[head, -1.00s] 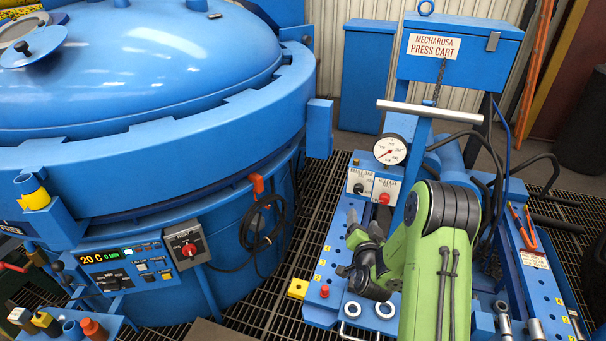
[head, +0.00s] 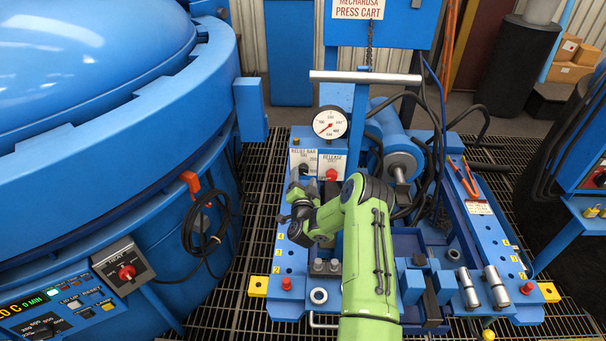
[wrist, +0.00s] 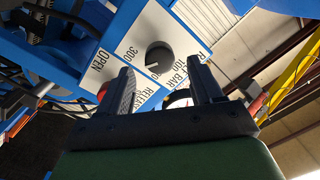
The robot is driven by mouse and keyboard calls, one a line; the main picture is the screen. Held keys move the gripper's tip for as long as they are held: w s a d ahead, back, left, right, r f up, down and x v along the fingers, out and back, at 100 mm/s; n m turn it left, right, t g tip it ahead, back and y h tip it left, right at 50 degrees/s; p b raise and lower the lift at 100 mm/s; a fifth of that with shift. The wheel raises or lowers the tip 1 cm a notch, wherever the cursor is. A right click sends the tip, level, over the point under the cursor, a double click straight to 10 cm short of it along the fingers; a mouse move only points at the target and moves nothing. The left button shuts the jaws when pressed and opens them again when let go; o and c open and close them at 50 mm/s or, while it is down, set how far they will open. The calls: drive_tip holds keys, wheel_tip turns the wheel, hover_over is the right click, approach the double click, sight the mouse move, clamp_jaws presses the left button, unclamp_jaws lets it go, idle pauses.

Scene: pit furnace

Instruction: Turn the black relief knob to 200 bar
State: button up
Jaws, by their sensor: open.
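The black relief knob (head: 304,169) sits on a white plate on the press cart's control box, left of the red release knob (head: 331,174). In the wrist view the black knob (wrist: 160,56) appears beyond and between my two spread fingertips. My gripper (head: 291,203) is open and empty, in front of the control box; no contact with the knob shows. A finger partly covers the plate's lettering in the wrist view.
A round pressure gauge (head: 330,122) stands above the control box, below a horizontal bar handle (head: 366,77). The big blue furnace (head: 90,150) fills the left. Floor grating lies between furnace and cart.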

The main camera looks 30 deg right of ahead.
sight(303, 172)
drive_tip(key=x, duration=0.3)
drive_tip(key=shift+w+d, duration=0.1)
drive_tip(key=shift+w, duration=0.05)
drive_tip(key=c, duration=1.1)
drive_tip(key=shift+o, duration=0.2)
